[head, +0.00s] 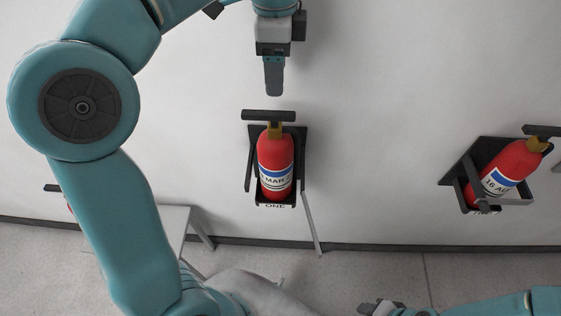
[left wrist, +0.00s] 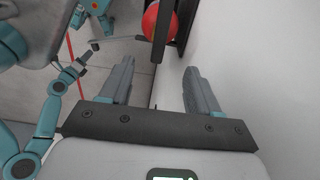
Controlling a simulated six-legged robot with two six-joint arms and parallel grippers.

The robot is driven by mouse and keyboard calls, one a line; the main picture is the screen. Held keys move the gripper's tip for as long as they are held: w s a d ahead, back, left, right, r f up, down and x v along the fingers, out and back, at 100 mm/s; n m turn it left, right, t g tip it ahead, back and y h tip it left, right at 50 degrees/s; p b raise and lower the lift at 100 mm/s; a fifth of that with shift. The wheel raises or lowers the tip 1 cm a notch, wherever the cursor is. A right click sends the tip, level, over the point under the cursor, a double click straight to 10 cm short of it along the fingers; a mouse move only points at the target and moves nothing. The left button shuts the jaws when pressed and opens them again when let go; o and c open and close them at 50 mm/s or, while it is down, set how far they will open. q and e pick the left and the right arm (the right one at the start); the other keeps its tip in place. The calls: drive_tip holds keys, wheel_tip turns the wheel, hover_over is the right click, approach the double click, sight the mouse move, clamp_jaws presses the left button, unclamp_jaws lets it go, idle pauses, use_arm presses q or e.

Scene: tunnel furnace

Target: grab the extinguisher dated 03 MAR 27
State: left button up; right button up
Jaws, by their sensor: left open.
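A red extinguisher (head: 275,160) with a white and blue label stands in a black wall bracket (head: 249,170) marked ONE. "MAR" reads on its label; the rest of the date is not legible. My left gripper (head: 274,92) is just above its dark handle, apart from it and seen edge-on. In the left wrist view the left gripper (left wrist: 158,68) is open and empty, with a red extinguisher (left wrist: 154,20) beyond the fingers. What seems to be my right gripper (head: 380,307) is at the bottom edge, its jaws unclear.
Another red extinguisher (head: 502,168) labelled "16 AU..." leans in a bracket (head: 463,171) at the right. A red sliver (head: 70,207) shows behind my left arm. A pale table (head: 172,222) stands at lower left. The wall between the two brackets is clear.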

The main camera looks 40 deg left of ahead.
sight(275, 113)
use_arm(q)
drive_tip(key=f, duration=0.4)
drive_tip(key=s+f, duration=0.1)
drive_tip(key=f, duration=0.1)
drive_tip(key=shift+f+b, duration=0.35)
drive_tip(key=shift+f, duration=0.05)
drive_tip(key=shift+w+f, duration=0.15)
drive_tip(key=shift+f, duration=0.15)
drive_tip(key=f, duration=0.4)
drive_tip(key=shift+a+f, duration=0.2)
drive_tip(key=shift+f, duration=0.05)
drive_tip(key=shift+w+f, duration=0.25)
drive_tip(key=shift+f, duration=0.2)
drive_tip(key=shift+s+r, duration=0.1)
drive_tip(key=shift+s, duration=0.1)
drive_tip(key=c, duration=0.6)
drive_tip(key=shift+w, duration=0.1)
clamp_jaws()
